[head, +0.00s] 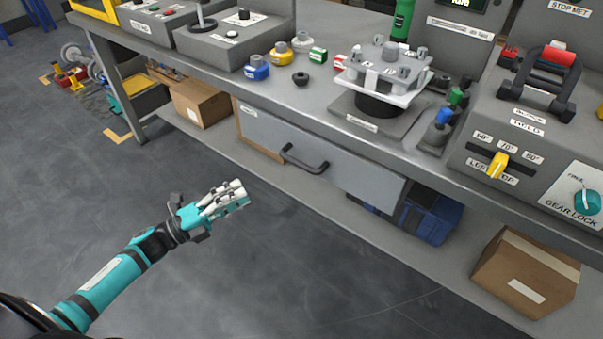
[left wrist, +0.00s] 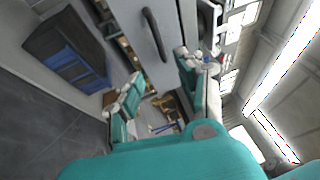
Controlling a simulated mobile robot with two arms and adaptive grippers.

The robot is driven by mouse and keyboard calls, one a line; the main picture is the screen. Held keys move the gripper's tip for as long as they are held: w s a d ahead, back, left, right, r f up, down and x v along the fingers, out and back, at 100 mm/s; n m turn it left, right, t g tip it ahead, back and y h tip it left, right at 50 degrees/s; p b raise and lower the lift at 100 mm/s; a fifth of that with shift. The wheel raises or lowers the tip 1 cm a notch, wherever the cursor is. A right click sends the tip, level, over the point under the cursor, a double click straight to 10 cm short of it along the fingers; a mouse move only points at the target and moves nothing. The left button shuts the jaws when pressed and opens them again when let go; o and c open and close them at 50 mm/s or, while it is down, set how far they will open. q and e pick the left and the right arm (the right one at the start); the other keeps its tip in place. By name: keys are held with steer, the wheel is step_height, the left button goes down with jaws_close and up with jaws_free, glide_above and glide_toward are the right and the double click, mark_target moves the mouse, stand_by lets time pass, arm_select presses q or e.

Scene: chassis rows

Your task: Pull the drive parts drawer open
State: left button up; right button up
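The drive parts drawer (head: 345,165) is a wide grey front under the workbench, with a small label near its upper left. It looks closed. Its dark bar handle (head: 305,160) is at the middle of the front; the handle also shows in the left wrist view (left wrist: 154,36). My left gripper (head: 240,192) is in front of the drawer, left of and below the handle in the head view, and apart from it. In the left wrist view the fingers of my left gripper (left wrist: 160,86) are spread with nothing between them. My right gripper is in neither view.
The workbench top (head: 315,105) above carries a fixture, colored knobs and control boxes. On the lower shelf are a cardboard box (head: 202,103), a blue case (head: 432,217) and another cardboard box (head: 525,272). The floor in front of the drawer looks clear.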

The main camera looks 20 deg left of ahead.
mark_target(298, 161)
arm_select(q)
steer(key=x, duration=1.6)
steer(key=shift+w, duration=0.15)
steer(key=shift+w+d, duration=0.1)
steer(key=shift+d, duration=0.05)
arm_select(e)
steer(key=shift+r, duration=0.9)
arm_select(q)
steer(key=shift+c, duration=0.3)
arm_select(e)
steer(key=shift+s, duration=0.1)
arm_select(q)
jaws_close()
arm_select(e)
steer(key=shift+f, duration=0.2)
